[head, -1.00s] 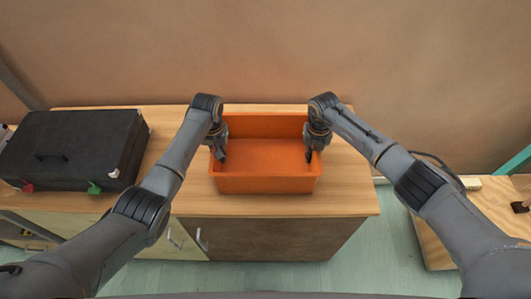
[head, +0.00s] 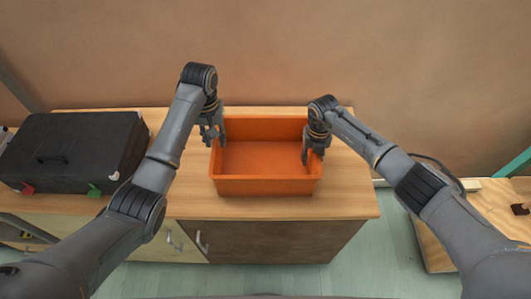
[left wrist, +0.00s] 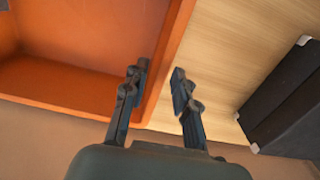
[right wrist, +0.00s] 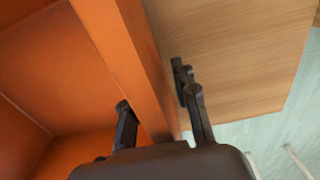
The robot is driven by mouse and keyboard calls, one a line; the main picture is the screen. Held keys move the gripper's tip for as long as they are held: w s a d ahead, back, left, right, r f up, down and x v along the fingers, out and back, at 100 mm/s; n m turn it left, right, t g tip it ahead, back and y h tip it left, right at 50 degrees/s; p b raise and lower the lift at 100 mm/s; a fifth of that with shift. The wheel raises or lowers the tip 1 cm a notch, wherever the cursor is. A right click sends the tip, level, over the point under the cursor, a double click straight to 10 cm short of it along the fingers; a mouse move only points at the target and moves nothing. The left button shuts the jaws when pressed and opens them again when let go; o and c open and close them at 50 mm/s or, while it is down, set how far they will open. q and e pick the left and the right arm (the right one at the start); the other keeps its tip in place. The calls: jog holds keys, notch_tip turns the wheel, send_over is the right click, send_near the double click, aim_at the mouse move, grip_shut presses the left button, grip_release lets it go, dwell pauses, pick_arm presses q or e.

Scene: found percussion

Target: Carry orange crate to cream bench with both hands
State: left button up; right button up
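The orange crate (head: 265,186) stands upright and empty on a wood-topped cabinet (head: 345,205). My left gripper (head: 213,135) is open above the crate's left wall. In the left wrist view its fingers (left wrist: 160,80) are apart, one over the crate side and one over the wooden top. My right gripper (head: 313,152) is at the right wall. In the right wrist view its fingers (right wrist: 153,88) are apart, with the orange wall (right wrist: 145,65) between them, one inside and one outside. I cannot tell which surface is the cream bench.
A black case (head: 70,150) stands left of the crate on the same top. A lower wooden surface (head: 490,208) lies at the right, partly behind my right arm. Pale green floor (head: 395,240) shows between them. A brown wall (head: 270,55) rises behind.

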pick_arm(q)
jog(key=shift+r, duration=1)
pick_arm(e)
jog(key=shift+r, duration=0.25)
notch_tip(320, 180, up, 12)
jog(key=shift+f, duration=0.25)
